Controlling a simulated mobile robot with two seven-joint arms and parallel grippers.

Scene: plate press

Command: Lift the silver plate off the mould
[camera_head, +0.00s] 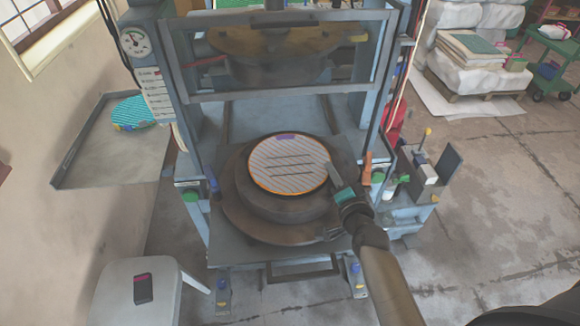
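The silver plate (285,167) is a round disc with pale diagonal stripes, dark slots and an orange rim. It lies on top of the round dark brown mould (262,206), on the press bed. My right gripper (328,172) reaches in from the lower right, with its fingers at the right edge of the plate. The fingertips are small and overlap the rim, so I cannot tell whether they grip it or stand open. My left gripper is not in view.
The press frame (275,98) stands over the back of the bed, its upper part above the mould. A grey side tray (95,165) holds a teal-striped item (133,112) at the left. A white stool (118,294) with a dark phone-like item stands front left. Open floor lies right.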

